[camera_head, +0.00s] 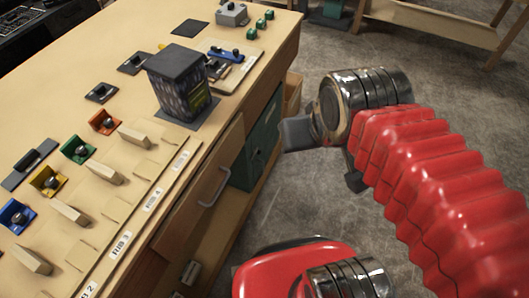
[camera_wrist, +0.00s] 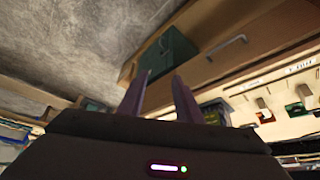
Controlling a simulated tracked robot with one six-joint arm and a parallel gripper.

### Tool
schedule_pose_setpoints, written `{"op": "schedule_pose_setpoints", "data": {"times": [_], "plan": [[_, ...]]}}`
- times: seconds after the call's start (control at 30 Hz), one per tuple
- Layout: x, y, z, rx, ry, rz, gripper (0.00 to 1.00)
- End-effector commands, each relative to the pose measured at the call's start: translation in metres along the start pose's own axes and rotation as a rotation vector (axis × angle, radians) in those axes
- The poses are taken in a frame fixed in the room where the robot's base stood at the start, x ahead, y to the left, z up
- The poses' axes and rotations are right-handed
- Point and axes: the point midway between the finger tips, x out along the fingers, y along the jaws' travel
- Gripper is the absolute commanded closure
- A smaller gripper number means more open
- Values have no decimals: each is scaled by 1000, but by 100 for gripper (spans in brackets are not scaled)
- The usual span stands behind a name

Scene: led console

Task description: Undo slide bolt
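A pale board (camera_head: 233,75) on the far part of the bench carries a blue bar-like fitting (camera_head: 226,55) with dark knobs. It may be the slide bolt, but it is too small to tell whether it is shut. My gripper (camera_head: 296,134) hangs over the floor to the right of the bench, well apart from that board. In the wrist view the two fingers of my gripper (camera_wrist: 160,77) stand apart with nothing between them. The board cannot be made out in the wrist view.
A dark box-like tower (camera_head: 178,80) stands on the bench near the board. Coloured knob fittings (camera_head: 78,149) and wooden blocks (camera_head: 104,172) line the bench. A drawer handle (camera_head: 214,187) juts from the front. A green cabinet (camera_wrist: 168,58) sits below the bench top.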

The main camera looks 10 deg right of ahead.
Motion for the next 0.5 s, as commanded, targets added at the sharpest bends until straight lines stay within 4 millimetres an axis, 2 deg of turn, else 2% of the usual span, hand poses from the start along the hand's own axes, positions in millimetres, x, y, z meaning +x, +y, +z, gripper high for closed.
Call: {"op": "schedule_pose_setpoints", "data": {"times": [0.1,0.27,0.5], "plan": [[0,0,0,1,-1,-1,64],[4,-2,-3,24,-23,-13,64],[25,-14,-15,125,-119,-67,64]]}}
